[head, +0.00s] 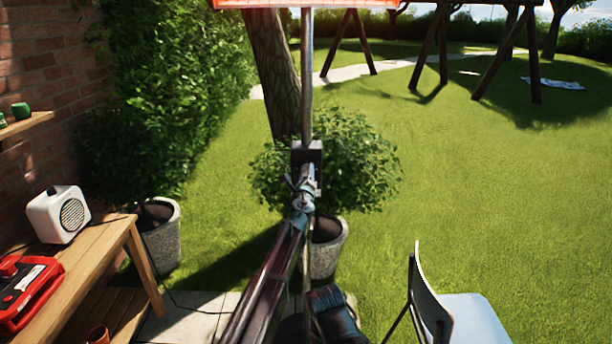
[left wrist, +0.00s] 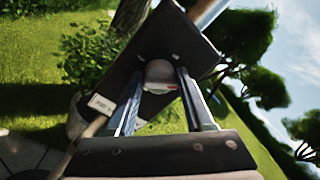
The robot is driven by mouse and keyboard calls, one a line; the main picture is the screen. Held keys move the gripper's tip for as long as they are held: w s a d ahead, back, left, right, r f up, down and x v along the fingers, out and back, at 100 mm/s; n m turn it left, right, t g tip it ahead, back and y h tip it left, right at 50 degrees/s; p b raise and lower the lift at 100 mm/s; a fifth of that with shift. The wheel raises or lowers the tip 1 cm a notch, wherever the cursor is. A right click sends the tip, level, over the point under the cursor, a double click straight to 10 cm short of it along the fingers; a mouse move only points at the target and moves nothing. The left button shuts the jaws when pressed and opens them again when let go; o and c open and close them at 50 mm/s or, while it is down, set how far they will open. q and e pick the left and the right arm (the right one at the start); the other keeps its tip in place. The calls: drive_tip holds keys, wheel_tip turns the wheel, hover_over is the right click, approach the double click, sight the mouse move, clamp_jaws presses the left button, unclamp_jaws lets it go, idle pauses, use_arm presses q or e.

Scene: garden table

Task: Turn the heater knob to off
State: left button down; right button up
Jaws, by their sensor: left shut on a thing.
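The heater has a glowing orange-red top (head: 305,3) at the upper edge of the head view, on a grey pole (head: 307,75). A dark control box (head: 307,150) is fixed to the pole; it fills the upper middle of the left wrist view (left wrist: 150,40). The round, pale knob (left wrist: 160,76) sticks out from the box face. My left gripper (head: 303,184) reaches up to the box and is shut on the knob, with one finger on each side (left wrist: 160,92). In the head view the gripper mostly hides the knob. My right gripper is not in view.
A potted bush (head: 350,165) stands close behind the pole. A wooden bench (head: 108,250) at the left bears a white speaker (head: 58,214) and a red case (head: 28,290). A chair (head: 462,315) stands at the lower right. Open lawn lies to the right.

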use_arm(q)
drive_tip(key=n, duration=0.5)
drive_tip(key=shift+f+n+y+b, duration=0.15)
drive_tip(key=shift+n+y+b, duration=0.15)
drive_tip(key=shift+n+b, duration=0.1)
drive_tip(key=shift+s+f+n, duration=0.1)
drive_tip(key=shift+n, duration=2.4)
drive_tip(key=shift+c, duration=1.6)
unclamp_jaws()
drive_tip(key=s+b, duration=0.1)
drive_tip(key=s, duration=1.2)
drive_tip(key=shift+s+f, duration=0.35)
drive_tip(key=shift+f, duration=0.1)
